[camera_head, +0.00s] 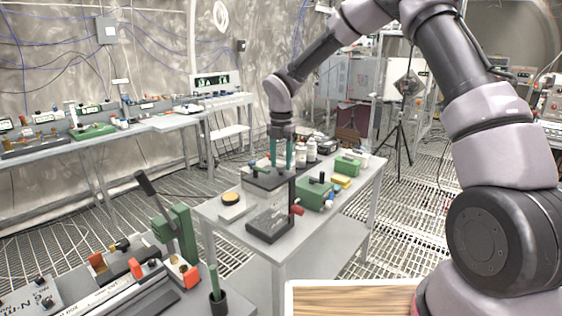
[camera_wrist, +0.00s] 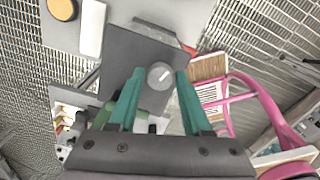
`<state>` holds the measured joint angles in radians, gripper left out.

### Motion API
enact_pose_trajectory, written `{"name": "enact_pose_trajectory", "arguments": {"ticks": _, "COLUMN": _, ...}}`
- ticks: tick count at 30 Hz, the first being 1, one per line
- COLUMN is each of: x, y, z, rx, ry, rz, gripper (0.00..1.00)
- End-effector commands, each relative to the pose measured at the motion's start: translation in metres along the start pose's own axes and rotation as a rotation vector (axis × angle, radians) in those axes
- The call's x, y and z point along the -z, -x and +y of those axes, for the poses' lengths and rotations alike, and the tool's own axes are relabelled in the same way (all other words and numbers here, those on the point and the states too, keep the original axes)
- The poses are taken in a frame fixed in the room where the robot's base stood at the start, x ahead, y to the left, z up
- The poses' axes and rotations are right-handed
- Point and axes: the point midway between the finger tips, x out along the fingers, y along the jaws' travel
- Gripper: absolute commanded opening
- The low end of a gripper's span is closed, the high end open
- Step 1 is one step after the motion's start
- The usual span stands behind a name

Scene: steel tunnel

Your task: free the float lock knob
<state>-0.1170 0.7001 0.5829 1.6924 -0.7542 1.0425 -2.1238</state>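A round grey knob (camera_wrist: 159,75) with a pale line across its face sits on the dark flat top (camera_wrist: 150,50) of a device in the wrist view. It looks like the float lock knob. In the head view the device (camera_head: 270,215) stands on the middle table, its dark top plate (camera_head: 262,181) under my gripper (camera_head: 281,165). My gripper points down with its two green fingers apart. In the wrist view the fingertips (camera_wrist: 160,73) lie on either side of the knob, with gaps showing. I cannot tell how high they are above the plate. The knob is not clear in the head view.
On the same table a green box (camera_head: 315,190), white bottles (camera_head: 311,150) and a round yellow-topped disc (camera_head: 232,198) stand close to the device. A red-handled part (camera_head: 297,210) juts from its side. A bench with a green lever press (camera_head: 178,233) is at front left.

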Motion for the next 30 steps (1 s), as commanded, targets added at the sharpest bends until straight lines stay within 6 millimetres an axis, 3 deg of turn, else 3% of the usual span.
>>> {"name": "enact_pose_trajectory", "arguments": {"ticks": 14, "x": 0.0, "y": 0.008, "z": 0.0, "rx": 0.0, "ry": -0.001, "rz": 0.0, "gripper": 0.72}}
{"name": "enact_pose_trajectory", "arguments": {"ticks": 24, "x": -0.001, "y": 0.073, "z": 0.0, "rx": -0.003, "ry": -0.003, "rz": -0.003, "gripper": 0.72}}
{"name": "enact_pose_trajectory", "arguments": {"ticks": 30, "x": -0.001, "y": 0.101, "z": 0.0, "rx": -0.001, "ry": -0.001, "rz": -0.001, "gripper": 0.72}}
